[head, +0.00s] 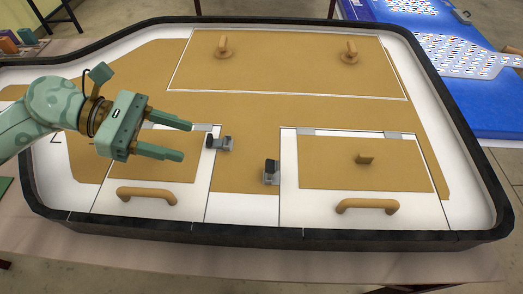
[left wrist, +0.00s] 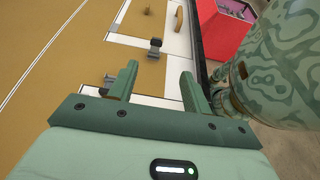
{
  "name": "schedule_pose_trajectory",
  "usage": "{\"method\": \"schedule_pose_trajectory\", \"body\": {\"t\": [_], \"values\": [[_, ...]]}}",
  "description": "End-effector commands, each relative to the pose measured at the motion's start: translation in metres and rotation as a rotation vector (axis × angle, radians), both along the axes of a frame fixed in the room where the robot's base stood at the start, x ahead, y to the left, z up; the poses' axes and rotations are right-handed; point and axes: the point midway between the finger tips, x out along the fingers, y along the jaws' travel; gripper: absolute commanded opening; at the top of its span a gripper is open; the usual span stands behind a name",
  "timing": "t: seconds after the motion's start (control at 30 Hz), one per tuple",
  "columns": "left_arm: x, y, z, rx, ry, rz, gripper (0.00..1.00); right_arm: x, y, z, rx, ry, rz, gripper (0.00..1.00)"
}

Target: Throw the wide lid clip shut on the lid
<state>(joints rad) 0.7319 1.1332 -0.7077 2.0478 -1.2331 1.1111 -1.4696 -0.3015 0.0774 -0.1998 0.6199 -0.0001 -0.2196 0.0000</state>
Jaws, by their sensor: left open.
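Two small dark-and-grey clips sit on the board. One clip (head: 219,143) is by the right edge of the left front lid (head: 150,205), its dark part on the left. The other clip (head: 271,173) is by the left edge of the wider right front lid (head: 300,207), its dark part standing up. I cannot tell whether either is latched. My left gripper (head: 187,140) is open and empty, above the left lid, fingertips pointing right toward the first clip. In the left wrist view, the first clip (left wrist: 109,79) is beside one finger of the gripper (left wrist: 158,82), the second clip (left wrist: 155,46) beyond.
Wooden handles stand on the left lid (head: 147,195) and right lid (head: 366,205), plus a small knob (head: 364,158). A large rear panel has two knobs (head: 223,45). A raised black rim (head: 270,237) surrounds the board. A blue table (head: 480,110) is at right.

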Motion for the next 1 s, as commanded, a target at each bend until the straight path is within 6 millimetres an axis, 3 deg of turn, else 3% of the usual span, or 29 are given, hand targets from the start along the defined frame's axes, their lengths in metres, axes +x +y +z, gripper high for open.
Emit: {"method": "schedule_pose_trajectory", "body": {"t": [0.07,0.27,0.7,1.0], "values": [[0.002,0.000,-0.014,0.000,0.010,0.000,0.49,-0.007,0.000,-0.009,0.000,0.015,0.000,0.38],[0.001,-0.016,-0.019,-0.002,0.010,-0.002,0.49,-0.007,0.000,-0.009,-0.001,0.015,0.001,0.38],[0.001,-0.114,-0.059,-0.004,0.009,-0.003,0.49,-0.007,-0.001,-0.014,-0.001,0.016,0.002,0.38],[0.002,-0.149,-0.074,-0.001,0.009,-0.001,0.49,-0.007,-0.003,-0.016,-0.004,0.018,0.002,0.38]]}}
